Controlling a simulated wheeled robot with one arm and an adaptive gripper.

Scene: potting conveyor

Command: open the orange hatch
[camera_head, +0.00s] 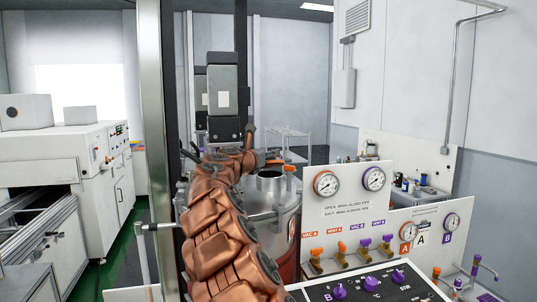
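A metal vessel (272,212) stands right of my copper-coloured arm, with a short round open-topped neck (270,180) on its lid. Small orange parts (288,168) show beside and behind this neck; they may belong to the orange hatch, but its shape and whether it is open or closed are unclear. My arm rises from the bottom centre and bends over the left part of the vessel, hiding it.
A white panel (345,203) with gauges and orange and purple valves stands right of the vessel. A dark console with purple knobs (371,284) is in front. A metal post (152,120) stands left of the arm. White machines (75,165) are farther left.

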